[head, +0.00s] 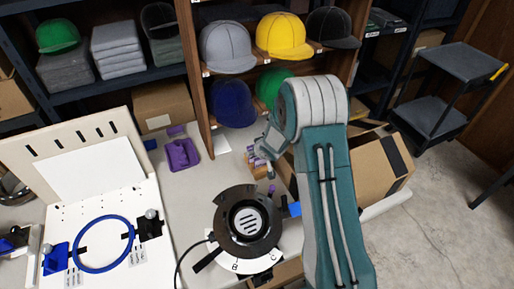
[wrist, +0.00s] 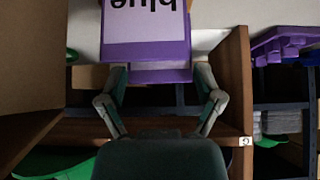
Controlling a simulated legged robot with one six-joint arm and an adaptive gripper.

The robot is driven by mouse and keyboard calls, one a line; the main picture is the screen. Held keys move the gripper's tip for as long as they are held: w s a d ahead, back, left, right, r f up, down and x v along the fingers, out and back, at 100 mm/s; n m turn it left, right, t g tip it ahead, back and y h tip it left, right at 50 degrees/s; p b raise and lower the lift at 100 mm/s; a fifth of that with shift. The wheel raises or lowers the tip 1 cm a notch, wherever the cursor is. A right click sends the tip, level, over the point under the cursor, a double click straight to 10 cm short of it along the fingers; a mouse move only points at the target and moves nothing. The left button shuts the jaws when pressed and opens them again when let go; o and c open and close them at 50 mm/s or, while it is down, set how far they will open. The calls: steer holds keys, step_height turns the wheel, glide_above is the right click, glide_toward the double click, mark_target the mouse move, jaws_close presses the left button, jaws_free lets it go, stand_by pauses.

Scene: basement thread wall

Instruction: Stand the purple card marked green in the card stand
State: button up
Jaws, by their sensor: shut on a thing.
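My gripper (head: 262,150) reaches down at the table's right side. In the wrist view, my gripper (wrist: 160,75) has its fingers on either side of a plain purple card edge (wrist: 160,74) and is shut on it; no word shows on that part. A purple-bordered card reading "blue" upside down (wrist: 146,25) overlaps it at the top of the picture. In the head view, several small purple pieces stand in a wooden block (head: 258,173) just below my gripper. No card reading "green" can be made out. I cannot tell which holder is the card stand.
A purple tray-like object (head: 180,155) lies on the table; a similar purple shape (wrist: 283,42) shows in the wrist view. A black round machine (head: 247,220) and a blue hoop on a white board (head: 105,243) are nearby. Shelves with caps (head: 228,48) stand behind; a cardboard box (head: 365,165) is right.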

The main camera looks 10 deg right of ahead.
steer(key=shift+d+f, duration=0.1)
steer(key=shift+d, duration=0.65)
steer(key=shift+w+a, duration=0.1)
steer(key=shift+a, duration=0.75)
steer(key=shift+d, duration=0.35)
steer(key=shift+f, duration=0.1)
steer(key=shift+a+f, duration=0.1)
steer(key=shift+a, duration=0.15)
steer(key=o, duration=0.6)
steer(key=shift+d, duration=0.1)
